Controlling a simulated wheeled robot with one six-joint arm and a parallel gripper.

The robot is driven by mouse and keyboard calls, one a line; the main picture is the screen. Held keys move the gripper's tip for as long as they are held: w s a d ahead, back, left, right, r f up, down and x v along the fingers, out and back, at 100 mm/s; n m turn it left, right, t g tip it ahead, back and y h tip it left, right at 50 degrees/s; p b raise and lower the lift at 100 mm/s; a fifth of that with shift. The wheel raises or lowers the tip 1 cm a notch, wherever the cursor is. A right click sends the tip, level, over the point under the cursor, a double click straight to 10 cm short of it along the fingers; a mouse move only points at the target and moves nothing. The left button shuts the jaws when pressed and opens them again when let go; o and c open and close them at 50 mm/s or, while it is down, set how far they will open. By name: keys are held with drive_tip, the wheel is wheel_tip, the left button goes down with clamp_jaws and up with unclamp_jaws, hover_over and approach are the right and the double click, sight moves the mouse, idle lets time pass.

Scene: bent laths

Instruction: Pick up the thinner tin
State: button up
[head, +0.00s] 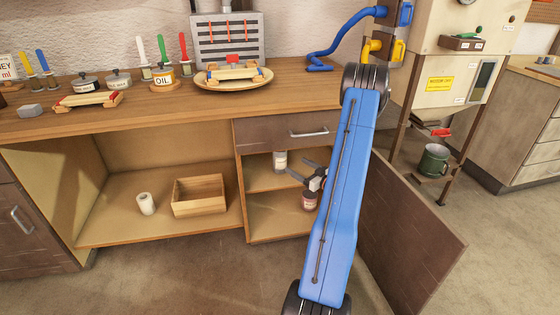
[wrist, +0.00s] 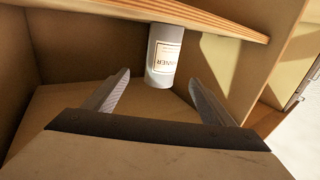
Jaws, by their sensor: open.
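The thinner tin (head: 280,162) is a pale grey-white cylinder standing upright on the middle shelf of the open cupboard. In the wrist view the tin (wrist: 163,55) shows a white label with letters ending "NNER". My gripper (head: 297,171) is at the cupboard opening, just right of the tin. In the wrist view my gripper (wrist: 160,78) is open and empty, with the tin beyond and between its fingertips. No contact shows. The tin's top is partly hidden by a wooden board in the wrist view.
A dark tin with a reddish label (head: 309,201) stands on the cupboard floor below my gripper. A wooden board (wrist: 190,15) crosses above the tin. The open cupboard door (head: 410,235) stands to the right. A wooden box (head: 199,207) and white roll (head: 146,204) are in the left bay.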

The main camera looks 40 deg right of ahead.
sight(285, 152)
drive_tip(key=w, duration=0.5)
drive_tip(key=shift+w+a+r, duration=0.15)
drive_tip(key=shift+w, duration=2.55)
drive_tip(key=c, duration=1.4)
drive_tip(key=shift+c, duration=0.3)
drive_tip(key=shift+r, duration=0.5)
drive_tip(key=r, duration=0.2)
drive_tip(key=shift+s+r, duration=0.25)
drive_tip(key=shift+r, duration=0.15)
drive_tip(key=s, duration=1.7)
drive_tip(key=shift+s, duration=0.25)
